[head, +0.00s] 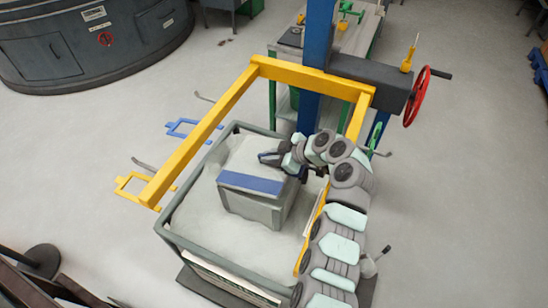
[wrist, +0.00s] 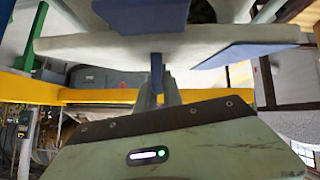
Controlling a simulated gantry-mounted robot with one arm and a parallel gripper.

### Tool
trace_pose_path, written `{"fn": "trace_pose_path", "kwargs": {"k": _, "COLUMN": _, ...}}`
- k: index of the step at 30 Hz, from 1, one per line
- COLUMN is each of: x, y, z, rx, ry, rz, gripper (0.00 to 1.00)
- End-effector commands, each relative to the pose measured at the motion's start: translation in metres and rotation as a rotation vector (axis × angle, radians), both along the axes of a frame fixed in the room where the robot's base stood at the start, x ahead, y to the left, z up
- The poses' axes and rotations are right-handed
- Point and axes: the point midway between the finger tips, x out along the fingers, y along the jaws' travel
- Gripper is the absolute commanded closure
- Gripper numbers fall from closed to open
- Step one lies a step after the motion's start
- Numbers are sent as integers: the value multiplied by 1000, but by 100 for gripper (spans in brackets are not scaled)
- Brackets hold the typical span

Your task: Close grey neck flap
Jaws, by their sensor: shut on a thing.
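A grey box-like body (head: 248,208) with a blue band (head: 250,183) stands inside the grey-rimmed container. A pale grey panel (head: 252,155), seemingly the neck flap, rises behind the band. My gripper (head: 268,158) reaches in from the right to the panel's right side. In the wrist view, a pale slab (wrist: 90,44) with a blue patch (wrist: 245,53) crosses the upper part. My narrow fingers (wrist: 157,65) meet its edge near the middle, shut on what seems to be this flap. The exact grip is hidden.
A yellow frame (head: 205,135) surrounds the container (head: 190,245), with a blue column (head: 315,60) behind. A red handwheel (head: 416,96) is at the upper right. A workbench (head: 350,40) stands behind.

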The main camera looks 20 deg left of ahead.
Motion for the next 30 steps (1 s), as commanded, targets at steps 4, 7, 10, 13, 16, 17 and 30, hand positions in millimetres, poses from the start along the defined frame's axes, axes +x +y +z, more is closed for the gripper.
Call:
{"fn": "trace_pose_path", "kwargs": {"k": 4, "x": 1, "y": -1, "z": 3, "rx": 3, "ry": -3, "rz": -1, "gripper": 100}}
{"fn": "trace_pose_path", "kwargs": {"k": 7, "x": 1, "y": -1, "z": 4, "rx": 3, "ry": -3, "rz": -1, "gripper": 100}}
{"fn": "trace_pose_path", "kwargs": {"k": 10, "x": 1, "y": -1, "z": 4, "rx": 3, "ry": -3, "rz": -1, "gripper": 87}}
{"fn": "trace_pose_path", "kwargs": {"k": 13, "x": 1, "y": -1, "z": 3, "rx": 2, "ry": -2, "rz": -2, "gripper": 79}}
{"fn": "trace_pose_path", "kwargs": {"k": 16, "x": 1, "y": -1, "z": 2, "rx": 2, "ry": -1, "rz": -1, "gripper": 70}}
{"fn": "trace_pose_path", "kwargs": {"k": 17, "x": 0, "y": -1, "z": 2, "rx": 2, "ry": -1, "rz": -1, "gripper": 68}}
{"fn": "trace_pose_path", "kwargs": {"k": 30, "x": -2, "y": -14, "z": 12, "rx": 1, "ry": -1, "rz": -3, "gripper": 68}}
